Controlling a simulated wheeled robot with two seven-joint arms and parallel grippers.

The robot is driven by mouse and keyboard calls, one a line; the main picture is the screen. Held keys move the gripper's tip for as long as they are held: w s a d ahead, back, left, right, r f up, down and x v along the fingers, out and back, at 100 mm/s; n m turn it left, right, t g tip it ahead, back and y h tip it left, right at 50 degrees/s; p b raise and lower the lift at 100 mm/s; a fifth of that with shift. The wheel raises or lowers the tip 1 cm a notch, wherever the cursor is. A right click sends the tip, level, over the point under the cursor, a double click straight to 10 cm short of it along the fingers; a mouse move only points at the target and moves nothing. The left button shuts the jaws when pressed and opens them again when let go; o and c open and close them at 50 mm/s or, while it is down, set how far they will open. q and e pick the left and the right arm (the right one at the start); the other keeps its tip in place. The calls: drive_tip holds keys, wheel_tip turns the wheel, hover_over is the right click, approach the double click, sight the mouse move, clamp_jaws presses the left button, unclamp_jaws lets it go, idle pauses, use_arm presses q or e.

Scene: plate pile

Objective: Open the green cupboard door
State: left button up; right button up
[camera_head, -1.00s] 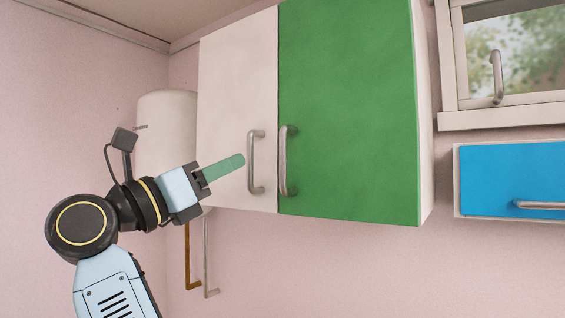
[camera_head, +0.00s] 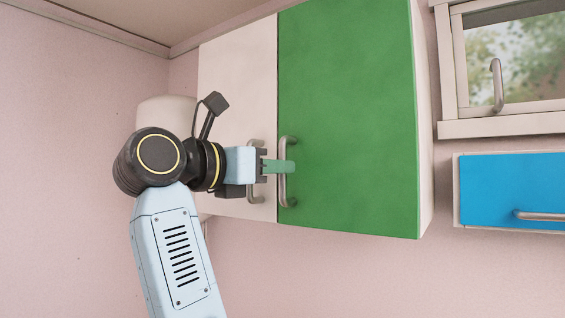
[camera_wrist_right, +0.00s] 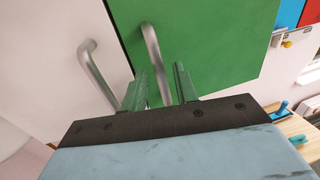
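The green cupboard door (camera_head: 350,110) is shut, level with the white door to its left. Its metal bar handle (camera_head: 288,192) stands upright near its left edge. My right gripper (camera_head: 283,166) is at this handle, with its green fingers overlapping the bar's middle in the head view. In the right wrist view the green door (camera_wrist_right: 215,45) and its handle (camera_wrist_right: 153,50) show ahead. The lower part of the bar runs between the two spread fingers of my right gripper (camera_wrist_right: 162,80), with a gap visible on its right. My left gripper is out of view.
The white door (camera_head: 240,90) has its own handle (camera_head: 255,199) close to the left, partly behind my gripper. A blue drawer front (camera_head: 510,190) and a window (camera_head: 520,70) are to the right. A wooden surface (camera_wrist_right: 300,130) shows low in the wrist view.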

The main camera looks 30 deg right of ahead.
drive_tip(key=shift+w+d, duration=0.15)
drive_tip(key=shift+d, duration=0.55)
drive_tip(key=shift+w+d, duration=0.1)
drive_tip(key=shift+d, duration=0.55)
drive_tip(key=shift+c, duration=0.4)
clamp_jaws()
